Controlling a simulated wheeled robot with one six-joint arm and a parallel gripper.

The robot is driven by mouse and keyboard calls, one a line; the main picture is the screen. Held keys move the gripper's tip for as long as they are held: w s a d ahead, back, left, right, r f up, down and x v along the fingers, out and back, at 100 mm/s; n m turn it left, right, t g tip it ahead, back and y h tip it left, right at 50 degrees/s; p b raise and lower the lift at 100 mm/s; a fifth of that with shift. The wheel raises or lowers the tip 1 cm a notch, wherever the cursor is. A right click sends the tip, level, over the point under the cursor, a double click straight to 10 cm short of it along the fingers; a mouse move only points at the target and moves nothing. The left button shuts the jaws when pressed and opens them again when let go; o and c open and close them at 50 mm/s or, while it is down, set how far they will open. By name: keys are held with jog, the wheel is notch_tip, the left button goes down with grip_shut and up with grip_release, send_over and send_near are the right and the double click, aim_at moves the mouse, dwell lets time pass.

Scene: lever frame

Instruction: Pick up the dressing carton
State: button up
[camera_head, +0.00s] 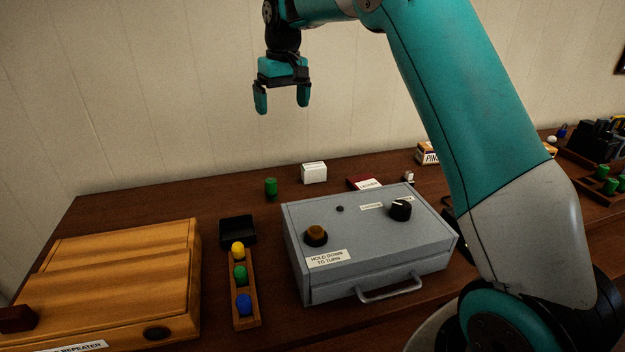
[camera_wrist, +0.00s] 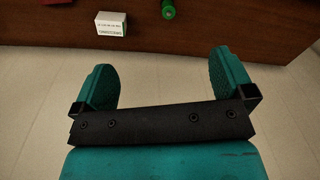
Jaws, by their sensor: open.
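A small white carton (camera_head: 314,172), which I take for the dressing carton, stands on the wooden table near its back edge. It also shows in the wrist view (camera_wrist: 98,23), at the top left, with small print that I cannot read. My gripper (camera_head: 282,106) hangs in the air above and to the left of the carton in the head view, fingers down, open and empty. In the wrist view my gripper (camera_wrist: 162,62) has its two teal fingers wide apart with only the pale floor between them. The carton lies beyond the fingertips, untouched.
A green cylinder (camera_head: 270,187) stands just left of the carton. A dark red labelled box (camera_head: 365,184) lies to its right. In front are a grey control box (camera_head: 345,215) with knobs, a black tray (camera_head: 237,231) and a wooden case (camera_head: 120,270). A wall rises behind the table.

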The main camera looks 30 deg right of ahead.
aim_at(315, 167)
jog(key=w+d+f+m+b, duration=0.1)
jog(key=w+d+f+m, duration=0.1)
jog(key=w+d+f, duration=0.3)
jog(key=w+d+f+m+b, duration=0.1)
jog(key=w+d+f+m, duration=0.1)
jog(key=d+f, duration=0.35)
jog(key=shift+g+h, duration=0.3)
jog(key=f, duration=0.3)
jog(key=d+f, duration=0.1)
jog(key=f, duration=0.2)
jog(key=d+f, duration=0.1)
jog(key=f, duration=0.3)
jog(key=shift+s, duration=0.25)
jog(key=shift+s+f+p, duration=0.15)
jog(key=shift+f+p, duration=0.55)
jog(key=shift+f, duration=2.3)
jog(key=c, duration=0.9)
